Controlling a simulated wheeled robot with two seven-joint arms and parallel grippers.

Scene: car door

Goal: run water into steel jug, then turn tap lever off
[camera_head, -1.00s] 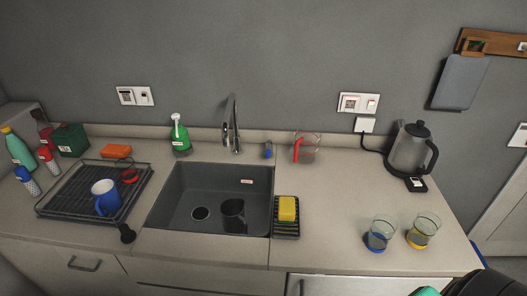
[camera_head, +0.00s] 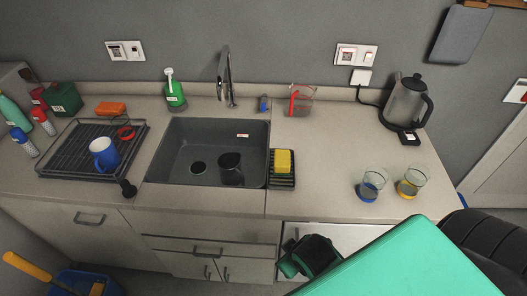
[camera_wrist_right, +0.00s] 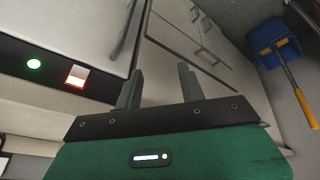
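A dark metallic jug (camera_head: 231,169) stands in the grey sink (camera_head: 196,135), right of the round drain. The tall steel tap (camera_head: 227,80) rises behind the sink. I cannot make out its lever clearly, and no water stream shows. My right gripper (camera_head: 288,262) is low in front of the cabinet fronts, below the counter edge and well away from jug and tap. In the right wrist view its two fingers (camera_wrist_right: 160,84) are apart with nothing between them. My left gripper is not in view.
A sponge (camera_head: 283,161) on a black rack borders the sink's right side. A drying rack (camera_head: 75,162) with a blue mug is left. A red-handled measuring jug (camera_head: 301,101), kettle (camera_head: 405,101) and two glasses stand right. The counter between is clear.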

